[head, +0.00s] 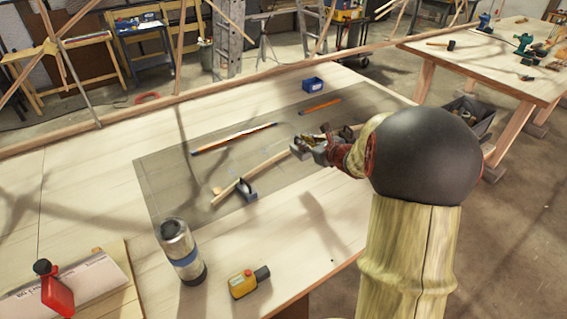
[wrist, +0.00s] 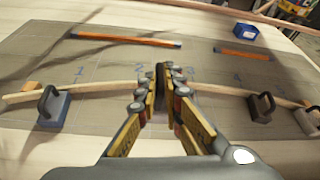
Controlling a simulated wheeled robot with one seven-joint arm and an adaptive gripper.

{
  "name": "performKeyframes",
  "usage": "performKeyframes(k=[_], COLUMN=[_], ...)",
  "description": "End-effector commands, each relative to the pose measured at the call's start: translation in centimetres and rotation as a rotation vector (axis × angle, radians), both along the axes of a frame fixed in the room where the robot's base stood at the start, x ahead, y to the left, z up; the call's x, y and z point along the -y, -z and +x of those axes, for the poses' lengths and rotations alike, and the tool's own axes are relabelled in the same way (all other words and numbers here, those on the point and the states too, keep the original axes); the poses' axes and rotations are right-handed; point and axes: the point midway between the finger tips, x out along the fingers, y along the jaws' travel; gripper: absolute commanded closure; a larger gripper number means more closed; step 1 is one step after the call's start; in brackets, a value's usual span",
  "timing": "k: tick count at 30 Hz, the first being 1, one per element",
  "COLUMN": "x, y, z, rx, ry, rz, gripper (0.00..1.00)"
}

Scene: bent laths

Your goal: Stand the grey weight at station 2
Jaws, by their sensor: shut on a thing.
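My gripper (head: 322,146) is over the middle of the mat, and in the wrist view (wrist: 162,92) its fingers are closed on a dark upright handle (wrist: 160,76). I take this as the grey weight's; its block (head: 301,149) shows at the fingertips in the head view. The fingers hide most of it, so I cannot tell whether it touches the mat. A thin bent lath (wrist: 95,88) runs left and right behind the fingers. A blue-grey weight (wrist: 52,107) sits at its left end. Station mark 2 (wrist: 135,70) is left of the fingers.
A brown-grey weight (wrist: 262,107) and a lighter grey weight (wrist: 308,120) stand at right. Two orange pencils lie on the mat (head: 160,180), beyond the lath. A blue box (head: 313,85) is behind.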

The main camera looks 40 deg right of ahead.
Motion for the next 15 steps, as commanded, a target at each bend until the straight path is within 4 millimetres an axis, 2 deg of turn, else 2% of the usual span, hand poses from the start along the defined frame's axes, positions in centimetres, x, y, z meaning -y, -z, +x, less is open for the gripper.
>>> performKeyframes(k=[1,4,9,15], x=[-0.6,-1.6,-2.5,-3.1], y=[0.4,1.4,4.2,5.6], z=[1.1,2.8,4.6,5.9], rx=[0.006,0.005,0.005,0.007], ry=[-0.005,-0.005,-0.003,-0.001], rz=[-0.002,-0.002,-0.002,-0.003], gripper=[1.00,1.00,1.00,1.00])
